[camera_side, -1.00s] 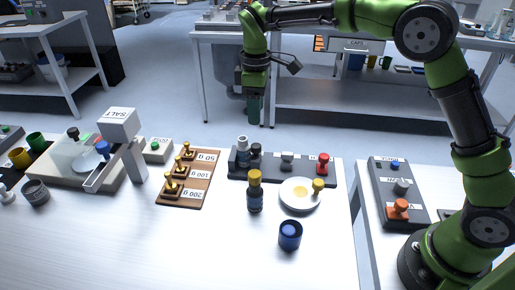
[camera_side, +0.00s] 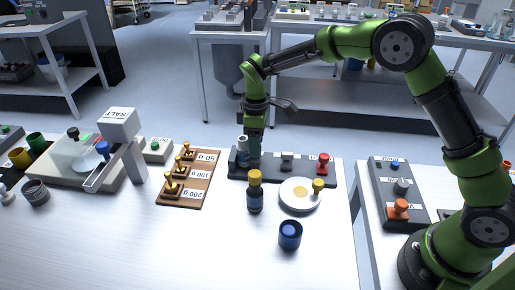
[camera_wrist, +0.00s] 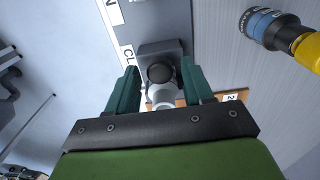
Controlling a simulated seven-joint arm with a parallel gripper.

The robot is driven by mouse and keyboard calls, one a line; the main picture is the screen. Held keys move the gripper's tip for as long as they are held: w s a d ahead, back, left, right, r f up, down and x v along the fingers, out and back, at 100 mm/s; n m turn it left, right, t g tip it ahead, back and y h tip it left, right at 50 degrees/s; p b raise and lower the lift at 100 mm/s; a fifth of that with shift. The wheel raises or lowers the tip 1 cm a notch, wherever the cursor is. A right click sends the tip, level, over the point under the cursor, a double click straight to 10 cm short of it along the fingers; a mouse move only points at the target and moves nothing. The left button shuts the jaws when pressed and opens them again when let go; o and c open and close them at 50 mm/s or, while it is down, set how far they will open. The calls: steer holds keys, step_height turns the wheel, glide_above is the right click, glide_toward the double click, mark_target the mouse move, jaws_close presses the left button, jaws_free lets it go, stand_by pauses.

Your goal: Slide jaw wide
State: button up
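A dark panel (camera_side: 305,178) lies along the back of the white table. At its left end a dark block with a round black knob (camera_wrist: 160,73) shows in the wrist view, beside a partly hidden label starting "CL". This is probably the jaw slide, but I cannot confirm it. My gripper (camera_side: 254,158) points down over that end and hides the knob in the side view. In the wrist view its green fingers (camera_wrist: 160,70) are apart, one on each side of the knob. I see no contact.
A grey block (camera_side: 287,160) and a red knob (camera_side: 323,162) are farther right on the panel. In front are a yellow-capped bottle (camera_side: 255,192), a white dish (camera_side: 293,203) and a blue cup (camera_side: 290,235).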

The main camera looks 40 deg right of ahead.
jaws_close()
steer(key=shift+s+d, duration=0.85)
steer(key=shift+d, duration=0.05)
steer(key=shift+o, duration=1)
jaws_free()
step_height(320, 180, up, 17)
